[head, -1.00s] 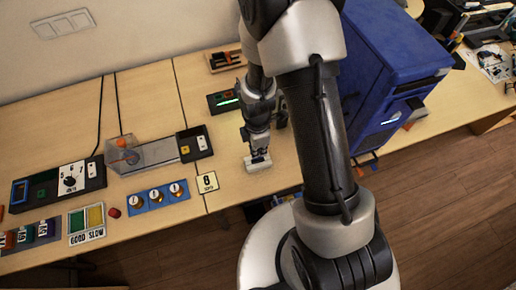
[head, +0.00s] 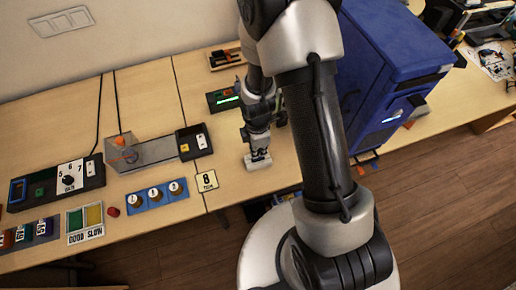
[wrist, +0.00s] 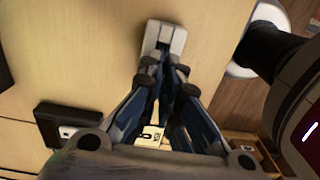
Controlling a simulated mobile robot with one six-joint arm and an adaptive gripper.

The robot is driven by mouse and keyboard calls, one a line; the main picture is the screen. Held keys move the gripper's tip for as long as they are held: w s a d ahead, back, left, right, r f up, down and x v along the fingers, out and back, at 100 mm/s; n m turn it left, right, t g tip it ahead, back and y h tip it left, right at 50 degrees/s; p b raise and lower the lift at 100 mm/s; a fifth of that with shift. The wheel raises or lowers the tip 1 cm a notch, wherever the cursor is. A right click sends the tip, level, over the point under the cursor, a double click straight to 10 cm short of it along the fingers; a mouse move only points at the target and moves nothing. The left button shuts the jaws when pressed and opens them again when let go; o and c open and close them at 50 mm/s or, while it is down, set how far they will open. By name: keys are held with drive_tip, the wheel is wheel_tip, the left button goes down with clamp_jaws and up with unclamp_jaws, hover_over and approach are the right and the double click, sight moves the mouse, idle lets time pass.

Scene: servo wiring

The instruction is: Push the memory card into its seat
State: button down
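My gripper (head: 258,151) points down at a small pale grey block (head: 258,163) on the wooden table. In the wrist view the fingertips (wrist: 165,72) are close together with a narrow gap, at the near end of the same block (wrist: 177,40). The block has a darker strip along its middle. I cannot make out the memory card or its seat for certain; the fingers cover the space between. A white piece with a black mark (wrist: 150,136) shows between the fingers lower down, and I cannot tell whether it is held or lies beyond.
A sign with an 8 (head: 207,181) and a blue three-button panel (head: 157,194) lie left of the block. A black box with a green light (head: 223,100) sits behind. A large blue cabinet (head: 390,75) stands right. Bare tabletop surrounds the block, with the table's front edge nearby.

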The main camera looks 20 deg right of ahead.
drive_tip(key=shift+f+b, duration=0.5)
drive_tip(key=shift+f, duration=0.3)
drive_tip(key=c, duration=1.7)
unclamp_jaws()
drive_tip(key=shift+r, duration=0.1)
wheel_tip(320, 180, up, 12)
drive_tip(key=s+r+m+t, duration=0.1)
drive_tip(key=s+r+m, duration=0.1)
drive_tip(key=r+m, duration=0.35)
drive_tip(key=s+r+m+t, duration=0.1)
drive_tip(key=s+r+m, duration=0.15)
drive_tip(key=r, duration=0.55)
drive_tip(key=s+r+m+t, duration=0.1)
drive_tip(key=s+r+m, duration=0.4)
drive_tip(key=s+m, duration=0.1)
drive_tip(key=s, duration=0.1)
drive_tip(key=s+r+m+t, duration=0.1)
drive_tip(key=s+r+m, duration=0.2)
drive_tip(key=shift+s+r+m+t, duration=0.3)
drive_tip(key=shift+r, duration=0.05)
